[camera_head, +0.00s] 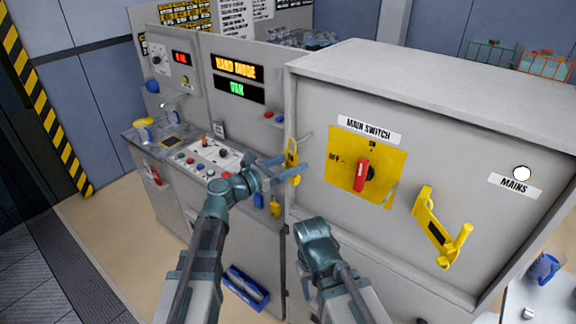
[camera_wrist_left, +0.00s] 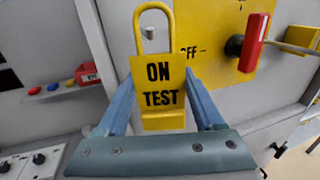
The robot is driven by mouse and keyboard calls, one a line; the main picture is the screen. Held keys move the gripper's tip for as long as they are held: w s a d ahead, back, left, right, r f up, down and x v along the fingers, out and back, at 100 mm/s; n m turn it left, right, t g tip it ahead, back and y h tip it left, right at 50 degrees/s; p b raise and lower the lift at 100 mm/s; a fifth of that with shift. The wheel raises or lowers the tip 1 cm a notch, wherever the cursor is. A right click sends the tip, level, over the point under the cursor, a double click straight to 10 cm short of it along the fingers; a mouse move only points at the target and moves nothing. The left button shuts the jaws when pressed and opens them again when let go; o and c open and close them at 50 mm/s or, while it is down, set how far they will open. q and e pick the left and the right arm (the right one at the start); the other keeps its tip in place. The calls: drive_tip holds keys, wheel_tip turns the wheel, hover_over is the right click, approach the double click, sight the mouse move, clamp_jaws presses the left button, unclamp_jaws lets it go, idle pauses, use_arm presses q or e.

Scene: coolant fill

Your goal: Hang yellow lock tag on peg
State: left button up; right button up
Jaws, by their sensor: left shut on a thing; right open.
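The yellow lock tag (camera_head: 291,153) is upright, with its shackle loop at the top. In the left wrist view the tag (camera_wrist_left: 158,82) reads "ON TEST". My left gripper (camera_head: 290,167) is shut on the tag's body, one finger on each side, in front of the cabinet's left edge.
The big cabinet (camera_head: 330,240) carries a red main switch handle (camera_head: 361,175) on a yellow plate and a yellow lever (camera_head: 432,230). A blue lock (camera_head: 258,201) and another yellow lock (camera_head: 275,209) hang below my left gripper. The control desk (camera_head: 205,160) is at left.

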use_arm(q)
drive_tip(key=shift+w+d+f, duration=0.15)
drive_tip(key=shift+w+d, duration=0.6)
drive_tip(key=shift+w, duration=0.3)
drive_tip(key=shift+w+d+f+b, duration=0.45)
drive_tip(key=shift+w+f+b, duration=0.15)
drive_tip(key=shift+f+b, duration=0.2)
drive_tip(key=o, duration=1.4)
drive_tip(key=shift+c, duration=0.2)
drive_tip(key=v, duration=1.3)
drive_tip(key=shift+s+a, duration=0.25)
drive_tip(key=shift+a, duration=0.05)
drive_tip(key=shift+r, duration=0.1)
